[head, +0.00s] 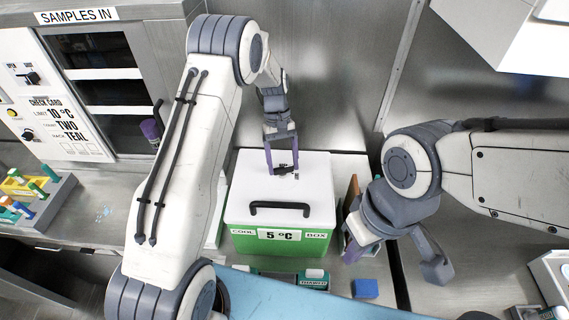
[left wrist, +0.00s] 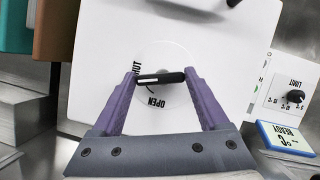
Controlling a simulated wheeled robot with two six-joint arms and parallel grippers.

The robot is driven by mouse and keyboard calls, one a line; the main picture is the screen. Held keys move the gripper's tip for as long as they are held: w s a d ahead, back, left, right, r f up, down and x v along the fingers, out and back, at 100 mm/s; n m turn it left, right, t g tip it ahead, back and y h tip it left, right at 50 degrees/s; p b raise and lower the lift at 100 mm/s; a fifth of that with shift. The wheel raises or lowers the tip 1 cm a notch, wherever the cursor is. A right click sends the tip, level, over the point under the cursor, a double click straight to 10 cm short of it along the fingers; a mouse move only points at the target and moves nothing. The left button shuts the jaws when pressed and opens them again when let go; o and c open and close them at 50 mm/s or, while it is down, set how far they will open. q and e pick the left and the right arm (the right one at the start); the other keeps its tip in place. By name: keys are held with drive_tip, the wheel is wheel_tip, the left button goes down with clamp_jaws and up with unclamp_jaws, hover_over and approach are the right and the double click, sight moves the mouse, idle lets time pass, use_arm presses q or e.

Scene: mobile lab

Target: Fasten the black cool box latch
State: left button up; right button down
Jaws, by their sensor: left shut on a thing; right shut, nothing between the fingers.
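The cool box (head: 250,185) has a white lid and a green front reading "COOL 5 °C BOX". Its black latch (head: 283,170) is a small bar on top of the lid. In the left wrist view the black latch (left wrist: 160,78) lies across a white dial marked "OPEN" and "SHUT". The bar runs roughly level in that view, one end near "SHUT"; "OPEN" is below it. My left gripper (head: 282,168) reaches down from above, its purple fingers (left wrist: 160,76) shut on the bar's two ends. My right gripper (head: 352,249) is shut and empty, right of the box.
A black carry handle (head: 280,208) is on the lid near the front. A "SAMPLES IN" cabinet (head: 60,100) stands at left, with a rack of coloured vials (head: 35,200) before it. A blue block (head: 365,288) lies in front, right of the box. A metal wall is behind.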

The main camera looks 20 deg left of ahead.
use_arm(q)
drive_tip(key=shift+w+m+y, duration=0.2)
drive_tip(key=shift+m+y, duration=0.4)
drive_tip(key=shift+m, duration=1.1)
drive_tip(key=shift+r+m, duration=0.1)
drive_tip(key=shift+m, duration=0.2)
drive_tip(key=o, duration=1.2)
drive_tip(key=shift+o, duration=0.2)
drive_tip(key=shift+d+b, duration=0.1)
drive_tip(key=shift+b, duration=0.2)
drive_tip(key=shift+w+r, duration=0.15)
drive_tip(key=shift+r, duration=0.15)
drive_tip(key=b+v, duration=0.3)
drive_tip(key=v, duration=0.6)
drive_tip(key=shift+w+r, duration=0.2)
drive_tip(key=shift+r, duration=0.1)
